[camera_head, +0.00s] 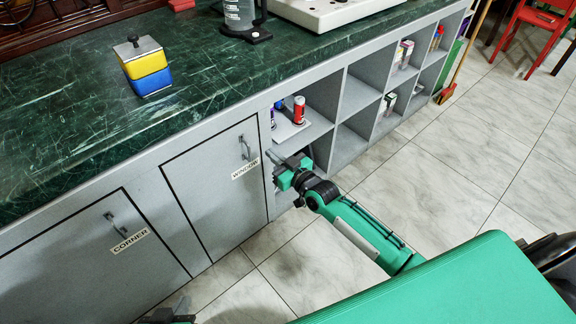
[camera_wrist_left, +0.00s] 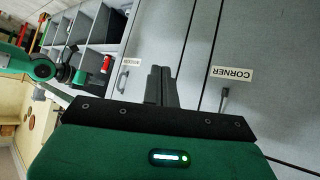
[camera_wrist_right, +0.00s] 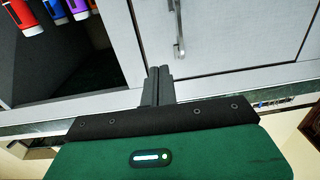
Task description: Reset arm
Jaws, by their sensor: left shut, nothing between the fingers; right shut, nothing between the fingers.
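My right arm, green and dark (camera_head: 365,230), reaches toward the cabinet front. Its gripper (camera_head: 277,158) is in front of the cabinet between the WINDOW door and the open shelves. In the right wrist view the same gripper's fingers (camera_wrist_right: 160,72) are together and empty, with a door handle behind them. My left gripper (camera_head: 182,308) shows only partly at the bottom edge of the head view. In the left wrist view its fingers (camera_wrist_left: 161,72) are together and empty, in front of the grey doors.
The WINDOW door (camera_head: 215,170) and CORNER door (camera_head: 90,260) are shut. Open shelves (camera_head: 360,95) hold bottles and boxes, including a red can (camera_head: 299,110). A yellow-and-blue container (camera_head: 145,68) stands on the green counter (camera_head: 205,75).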

